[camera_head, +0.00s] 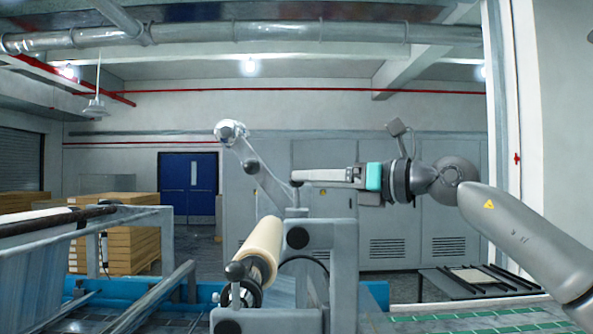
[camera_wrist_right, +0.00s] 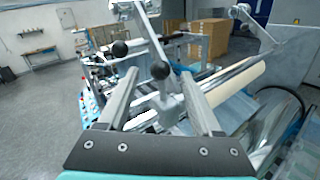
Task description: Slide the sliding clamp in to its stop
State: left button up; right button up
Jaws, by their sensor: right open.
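My right gripper (camera_head: 297,176) reaches in from the right above the grey machine. In the right wrist view its two fingers (camera_wrist_right: 159,76) are apart, with nothing clasped. My left gripper is not in view.
A cream roll (camera_head: 261,246) lies on its shaft, with another ball knob (camera_head: 235,271) in front. A grey swing arm (camera_head: 247,155) rises left of the gripper. The machine's side block (camera_head: 310,238) stands below the gripper. Grey cabinets (camera_head: 440,235) stand behind.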

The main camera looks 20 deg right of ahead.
jog(key=shift+p+x, duration=0.5)
jog(key=shift+x, duration=1.7)
grip_shut()
